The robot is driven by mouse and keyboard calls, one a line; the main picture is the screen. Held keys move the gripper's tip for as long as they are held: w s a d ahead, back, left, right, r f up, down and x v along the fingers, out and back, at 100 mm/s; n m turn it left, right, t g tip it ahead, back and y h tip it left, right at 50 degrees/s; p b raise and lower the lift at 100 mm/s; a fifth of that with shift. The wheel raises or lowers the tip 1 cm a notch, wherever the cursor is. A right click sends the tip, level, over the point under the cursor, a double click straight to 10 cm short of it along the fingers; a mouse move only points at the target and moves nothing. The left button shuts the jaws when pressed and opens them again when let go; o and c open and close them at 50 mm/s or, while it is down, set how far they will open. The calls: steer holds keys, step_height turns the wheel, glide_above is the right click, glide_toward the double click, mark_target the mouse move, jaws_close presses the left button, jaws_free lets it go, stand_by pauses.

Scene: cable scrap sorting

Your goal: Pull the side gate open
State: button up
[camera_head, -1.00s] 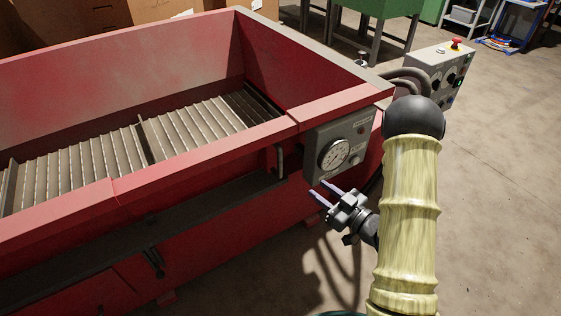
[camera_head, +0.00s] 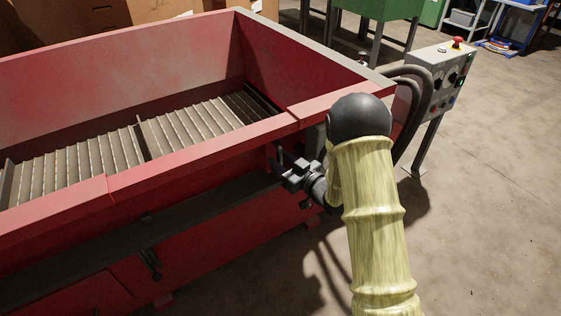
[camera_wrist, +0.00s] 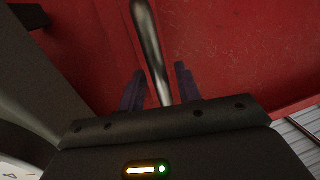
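The side gate (camera_head: 205,158) is a red panel in the near wall of the red machine. Seams show at both its ends and it stands closed. Its upright metal handle (camera_wrist: 148,35) is near the gate's right end. In the head view the handle is mostly hidden behind my gripper (camera_head: 282,163). In the wrist view my gripper (camera_wrist: 159,82) is open, with the handle bar running between its two dark fingers. Gaps show between the bar and both fingers. I cannot tell how deep the bar sits between them.
A dark ledge (camera_head: 120,238) runs along the machine's near side below the gate. A slatted bed (camera_head: 85,155) lies inside. A control box (camera_head: 445,78) with a red button stands at right, with thick hoses beside it. The floor at right is clear.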

steer(key=shift+w+a, duration=0.3)
jaws_close()
